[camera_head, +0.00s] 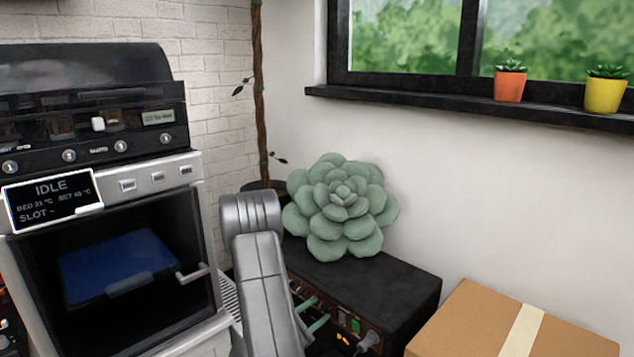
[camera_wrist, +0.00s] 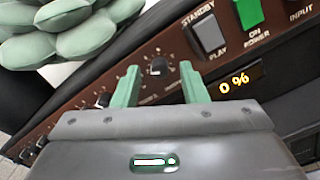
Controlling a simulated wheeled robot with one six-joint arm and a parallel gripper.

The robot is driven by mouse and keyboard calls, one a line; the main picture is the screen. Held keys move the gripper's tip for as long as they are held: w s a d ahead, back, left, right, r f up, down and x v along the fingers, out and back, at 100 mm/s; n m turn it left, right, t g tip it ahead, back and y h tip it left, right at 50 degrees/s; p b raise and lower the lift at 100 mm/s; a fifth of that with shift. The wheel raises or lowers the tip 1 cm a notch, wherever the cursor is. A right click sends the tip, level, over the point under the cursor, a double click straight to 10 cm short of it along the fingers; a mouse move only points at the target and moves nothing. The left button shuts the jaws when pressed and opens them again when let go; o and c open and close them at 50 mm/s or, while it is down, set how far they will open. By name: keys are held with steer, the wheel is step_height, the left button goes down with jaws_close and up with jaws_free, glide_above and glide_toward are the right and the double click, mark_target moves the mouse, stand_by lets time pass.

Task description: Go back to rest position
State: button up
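My gripper (camera_head: 313,312) has two green fingers and is in front of the brown control panel of a black amplifier-like box (camera_head: 385,280). In the wrist view, my gripper (camera_wrist: 162,84) is open, its fingers apart with nothing held between them. A dark knob (camera_wrist: 158,66) on the panel shows in the gap between the fingertips. I cannot tell whether the fingers touch the panel.
A green succulent-shaped cushion (camera_head: 340,205) sits on the black box. A printer-like machine (camera_head: 100,190) showing IDLE stands left of my arm. A cardboard box (camera_head: 465,325) is at lower right. Two potted plants stand on the window sill (camera_head: 440,106). Open air lies above the cardboard box.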

steer(key=p+v, duration=0.3)
steer(key=v, duration=1.1)
steer(key=b+x, duration=0.3)
steer(key=x, duration=1.1)
steer(key=shift+w+d, duration=0.1)
steer(key=shift+d, duration=0.05)
steer(key=shift+r+n+p, duration=0.25)
steer(key=shift+n+p, duration=0.05)
steer(key=shift+p, duration=0.3)
steer(key=n+p, duration=1)
steer(key=n, duration=0.1)
steer(key=shift+f+n+p, duration=0.2)
steer(key=shift+n+p, duration=0.3)
steer(key=shift+n, duration=0.4)
steer(key=shift+f, duration=0.1)
